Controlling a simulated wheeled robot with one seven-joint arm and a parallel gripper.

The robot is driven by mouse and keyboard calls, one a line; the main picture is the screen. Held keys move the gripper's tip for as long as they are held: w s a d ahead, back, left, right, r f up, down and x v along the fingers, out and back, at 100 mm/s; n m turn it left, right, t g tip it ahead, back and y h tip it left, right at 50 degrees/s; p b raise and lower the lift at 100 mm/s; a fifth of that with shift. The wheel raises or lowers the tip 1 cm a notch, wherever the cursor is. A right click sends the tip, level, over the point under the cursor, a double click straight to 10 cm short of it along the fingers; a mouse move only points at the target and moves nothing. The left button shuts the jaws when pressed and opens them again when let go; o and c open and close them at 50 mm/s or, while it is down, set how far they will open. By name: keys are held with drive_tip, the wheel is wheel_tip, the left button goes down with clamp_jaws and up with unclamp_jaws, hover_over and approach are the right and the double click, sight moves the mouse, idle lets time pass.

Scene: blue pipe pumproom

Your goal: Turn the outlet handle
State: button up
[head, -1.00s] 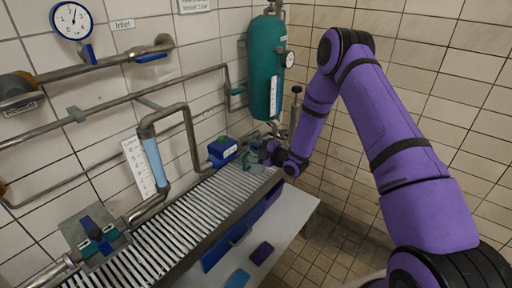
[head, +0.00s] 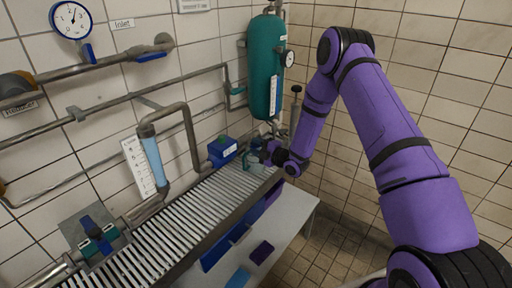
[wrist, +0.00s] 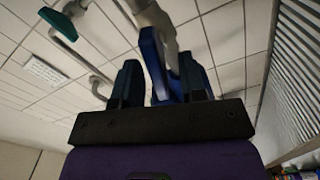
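In the wrist view a blue lever handle (wrist: 154,62) on a grey pipe stands between the two teal fingers of my gripper (wrist: 160,85). The fingers are apart, one on each side of the handle. A gap shows on the left; whether the right finger touches it I cannot tell. In the head view my gripper (head: 260,153) is at the far end of the slatted grate, by the pipework under the teal tank. The handle is mostly hidden there, and no outlet label is readable.
The teal tank (head: 265,67) stands above my gripper. A blue box (head: 222,150) on the pipe is just left of it. The slatted grate (head: 180,222) runs below. A pale bench (head: 290,228) with blue and purple pieces is in front. The tiled corner wall is close behind.

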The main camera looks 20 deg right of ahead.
drive_tip(key=v, duration=1)
drive_tip(key=shift+s+d, duration=0.15)
drive_tip(key=shift+s, duration=0.05)
idle(6.8)
